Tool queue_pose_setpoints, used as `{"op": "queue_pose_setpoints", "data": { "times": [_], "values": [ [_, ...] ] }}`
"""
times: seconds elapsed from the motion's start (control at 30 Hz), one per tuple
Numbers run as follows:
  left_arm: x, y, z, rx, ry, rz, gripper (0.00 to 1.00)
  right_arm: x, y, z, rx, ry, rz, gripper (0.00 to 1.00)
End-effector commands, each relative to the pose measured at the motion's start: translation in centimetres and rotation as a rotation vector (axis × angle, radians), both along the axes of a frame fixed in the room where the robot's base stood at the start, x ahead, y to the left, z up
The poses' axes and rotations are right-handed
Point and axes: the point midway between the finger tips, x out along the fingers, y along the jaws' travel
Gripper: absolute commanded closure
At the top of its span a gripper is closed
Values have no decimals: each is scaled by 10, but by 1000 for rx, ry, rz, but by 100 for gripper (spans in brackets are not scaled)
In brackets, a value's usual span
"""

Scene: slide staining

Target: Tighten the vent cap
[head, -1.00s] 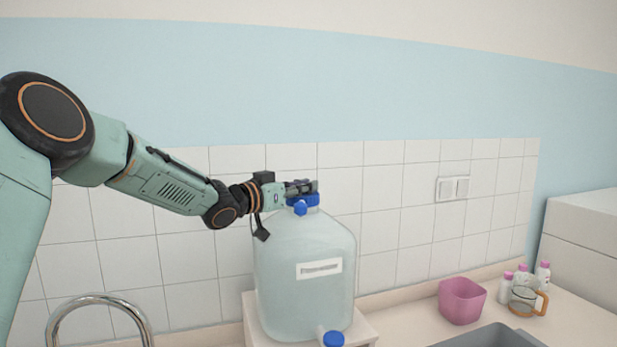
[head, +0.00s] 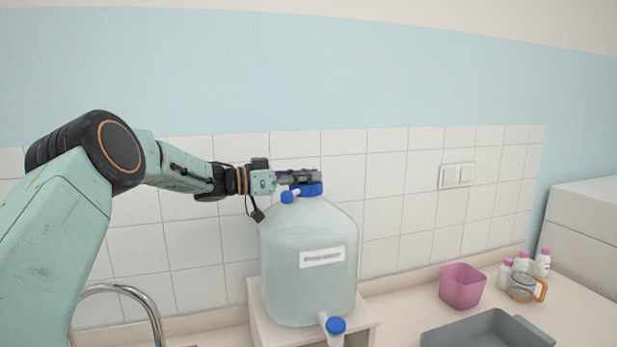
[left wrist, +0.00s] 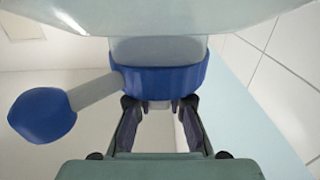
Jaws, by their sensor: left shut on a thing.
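A large translucent carboy (head: 310,285) with a white label stands upright by the tiled wall. A wide blue cap (head: 312,189) sits on its neck. A side stub with a blue knob (head: 287,197) sticks out from this cap toward the left. In the left wrist view, the wide cap (left wrist: 165,80) lies at the fingertips, and the knob (left wrist: 42,115) is off to the left, clear of the fingers. My right gripper is not in view.
The carboy stands on a small pale stand (head: 362,322), its blue-capped spigot (head: 336,325) facing front. A curved tap (head: 140,298) is at lower left. A pink container (head: 462,287), a grey tray (head: 487,330), a handled glass jug (head: 523,290) and small bottles occupy the right counter.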

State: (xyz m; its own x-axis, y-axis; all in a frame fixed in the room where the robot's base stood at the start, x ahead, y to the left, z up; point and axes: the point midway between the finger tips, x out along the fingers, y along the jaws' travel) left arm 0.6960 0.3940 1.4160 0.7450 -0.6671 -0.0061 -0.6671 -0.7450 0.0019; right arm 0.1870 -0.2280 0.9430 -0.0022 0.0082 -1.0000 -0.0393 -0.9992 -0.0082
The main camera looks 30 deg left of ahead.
Motion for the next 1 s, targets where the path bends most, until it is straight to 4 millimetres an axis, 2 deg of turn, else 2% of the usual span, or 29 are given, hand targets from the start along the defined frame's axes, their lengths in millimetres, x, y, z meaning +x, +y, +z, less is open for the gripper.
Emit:
{"op": "queue_pose_setpoints", "data": {
  "times": [0.03, 0.47, 0.5, 0.77, 1.0],
  "values": [
    [1, 2, 6, -4, -11, 0, 100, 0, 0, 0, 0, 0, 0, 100],
    [0, 2, 7, -6, -14, -6, 100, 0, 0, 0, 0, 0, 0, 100],
    [1, 2, 8, -6, -14, -6, 83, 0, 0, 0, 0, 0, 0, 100],
    [0, 1, 5, -4, -9, -7, 61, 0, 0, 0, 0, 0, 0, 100],
    [0, 0, 3, -3, -6, -9, 60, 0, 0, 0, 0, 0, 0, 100]
  ]
}}
